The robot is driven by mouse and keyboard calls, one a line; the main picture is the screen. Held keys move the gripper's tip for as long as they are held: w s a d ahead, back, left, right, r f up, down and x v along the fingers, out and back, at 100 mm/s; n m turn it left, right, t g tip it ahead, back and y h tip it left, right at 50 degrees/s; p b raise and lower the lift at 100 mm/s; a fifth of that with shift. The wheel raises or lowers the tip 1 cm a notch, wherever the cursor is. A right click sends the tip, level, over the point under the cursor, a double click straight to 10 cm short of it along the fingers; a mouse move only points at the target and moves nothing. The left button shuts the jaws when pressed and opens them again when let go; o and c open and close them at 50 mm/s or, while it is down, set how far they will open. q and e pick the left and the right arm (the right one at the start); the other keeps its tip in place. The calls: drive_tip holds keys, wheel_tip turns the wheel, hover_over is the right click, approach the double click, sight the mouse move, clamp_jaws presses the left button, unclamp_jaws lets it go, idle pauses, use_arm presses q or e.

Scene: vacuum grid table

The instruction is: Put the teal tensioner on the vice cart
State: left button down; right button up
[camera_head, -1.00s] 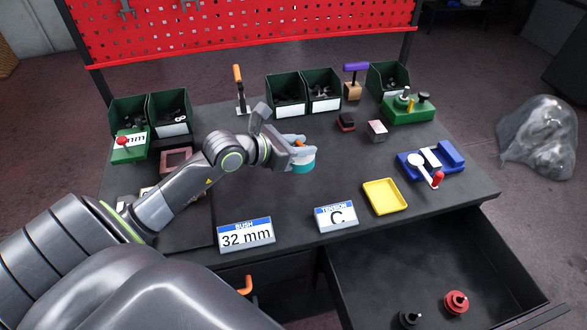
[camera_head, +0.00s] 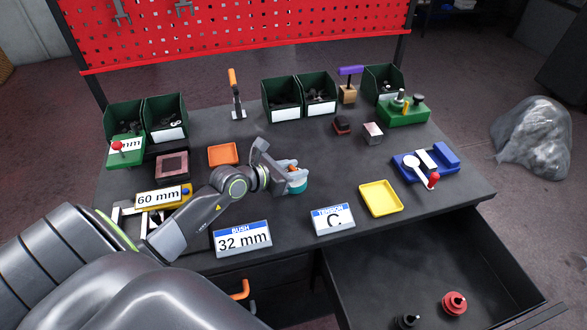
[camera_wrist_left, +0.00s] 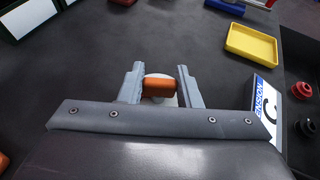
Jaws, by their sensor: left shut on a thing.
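My left gripper (camera_head: 293,172) is shut on the teal tensioner (camera_head: 297,187), a small round piece with an orange grip on top. In the left wrist view the orange grip (camera_wrist_left: 159,88) sits between the two fingers, with a pale round part beneath it. The gripper and tensioner are over the dark tabletop, left of the yellow tray; I cannot tell their exact height. No part is clearly marked as the vice cart; a blue fixture (camera_head: 447,155) with a white piece and a red-knobbed lever stands at the right. My right gripper is not in view.
A yellow tray (camera_head: 380,198), a TENSION C sign (camera_head: 332,219) and a BUSH 32 mm sign (camera_head: 242,239) lie near the front edge. An orange tray (camera_head: 223,154) is left of the gripper. Green bins (camera_head: 282,97) line the back. An open drawer (camera_head: 440,262) holds red and black parts.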

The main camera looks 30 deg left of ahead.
use_arm(q)
drive_tip(key=c, duration=1.5)
unclamp_jaws()
drive_tip(key=shift+f, duration=0.15)
drive_tip(key=o, duration=0.4)
drive_tip(key=shift+o, duration=0.2)
drive_tip(key=shift+r, duration=0.25)
drive_tip(key=shift+s+a, duration=0.1)
drive_tip(key=shift+s, duration=0.2)
drive_tip(key=v, duration=1.1)
drive_tip(key=shift+s+r+p, duration=0.2)
drive_tip(key=shift+p, duration=0.2)
